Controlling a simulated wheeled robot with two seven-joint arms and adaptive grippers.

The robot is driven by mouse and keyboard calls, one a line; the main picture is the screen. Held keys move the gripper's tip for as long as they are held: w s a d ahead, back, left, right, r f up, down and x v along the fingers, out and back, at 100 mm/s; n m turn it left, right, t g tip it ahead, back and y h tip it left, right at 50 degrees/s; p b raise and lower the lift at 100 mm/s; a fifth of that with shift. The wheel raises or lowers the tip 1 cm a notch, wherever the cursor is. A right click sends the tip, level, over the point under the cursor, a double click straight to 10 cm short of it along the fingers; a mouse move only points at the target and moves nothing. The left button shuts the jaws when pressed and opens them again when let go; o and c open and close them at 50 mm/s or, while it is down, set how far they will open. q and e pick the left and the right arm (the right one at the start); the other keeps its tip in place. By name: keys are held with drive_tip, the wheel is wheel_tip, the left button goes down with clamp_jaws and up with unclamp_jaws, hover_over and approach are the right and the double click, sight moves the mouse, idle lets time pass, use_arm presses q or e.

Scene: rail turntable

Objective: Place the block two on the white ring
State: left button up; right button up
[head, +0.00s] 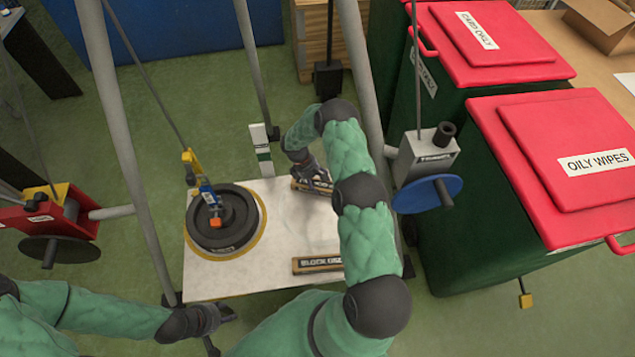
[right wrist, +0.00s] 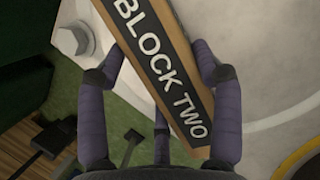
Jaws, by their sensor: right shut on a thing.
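Block two (right wrist: 165,75), a tan bar with a black label, is between the fingers of my right gripper (right wrist: 158,68), which is shut on it. In the head view, block two (head: 303,186) shows at the far side of the white plate (head: 285,230), partly hidden by my right gripper (head: 312,175). In the right wrist view, pale curved bands, perhaps the white ring (right wrist: 262,122), mark the plate to the right of the block. My right arm covers part of the plate in the head view. My left gripper (head: 215,318) is by the plate's near left edge, its fingers unclear.
A black round weight (head: 222,236) sits in a yellow ring on the plate's left, with a hook and cable above. Another labelled block (head: 312,265) lies near the front edge. Tripod legs (head: 125,150) and a blue-wheeled winch (head: 428,194) flank the plate. Red-lidded bins (head: 560,150) stand right.

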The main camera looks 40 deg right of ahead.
drive_tip(key=o, duration=1.4)
drive_tip(key=shift+r, duration=0.1)
